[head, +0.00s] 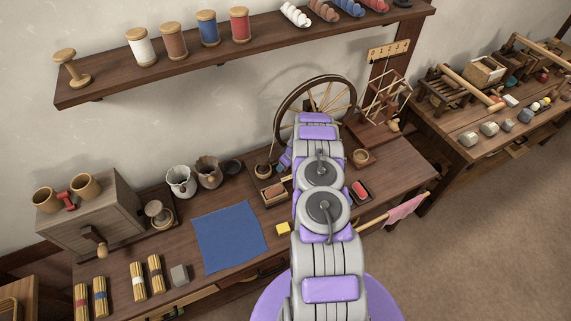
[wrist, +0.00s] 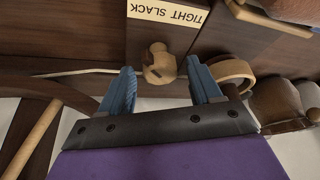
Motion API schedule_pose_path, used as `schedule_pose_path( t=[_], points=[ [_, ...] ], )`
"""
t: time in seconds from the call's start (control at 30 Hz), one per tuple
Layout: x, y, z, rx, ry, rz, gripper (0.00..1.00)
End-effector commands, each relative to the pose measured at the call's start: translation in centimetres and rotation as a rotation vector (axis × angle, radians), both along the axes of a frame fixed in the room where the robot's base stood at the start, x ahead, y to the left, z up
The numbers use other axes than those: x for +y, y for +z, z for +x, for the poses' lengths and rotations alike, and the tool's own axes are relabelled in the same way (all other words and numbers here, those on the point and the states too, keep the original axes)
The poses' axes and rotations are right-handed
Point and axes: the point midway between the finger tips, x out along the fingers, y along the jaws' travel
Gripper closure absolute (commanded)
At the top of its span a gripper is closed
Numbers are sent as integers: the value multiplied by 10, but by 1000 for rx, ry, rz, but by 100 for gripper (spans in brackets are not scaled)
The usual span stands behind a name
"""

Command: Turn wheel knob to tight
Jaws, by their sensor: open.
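A wooden knob (wrist: 157,68) with a squared, notched top shows in the wrist view, on a dark wooden board below a pale label (wrist: 168,14) reading TIGHT and SLACK. I cannot tell which word the knob points to. My gripper (wrist: 160,78) is open, its two blue fingers on either side of the knob with gaps showing between. Whether they touch it is not clear. In the head view a spoked spinning wheel (head: 290,103) stands on the bench behind my arm. My arm hides the knob and most of the gripper there.
The bench (head: 330,238) also holds a blue cloth (head: 229,238), a yellow block (head: 283,229), small pots (head: 181,181) and a wooden mill box (head: 92,217). A rack stands right of the wheel. In the wrist view a wooden ring-like cup (wrist: 234,73) lies close to the right finger.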

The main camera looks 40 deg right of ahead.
Motion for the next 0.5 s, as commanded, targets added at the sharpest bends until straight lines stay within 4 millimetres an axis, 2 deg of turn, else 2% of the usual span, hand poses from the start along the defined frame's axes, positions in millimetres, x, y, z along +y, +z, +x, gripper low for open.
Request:
schedule_pose_path(
  t=[0.33,0.5],
  points=[
    [0,-2,1,-1,0,-2,37],
    [0,-2,1,0,0,-2,53]
  ],
)
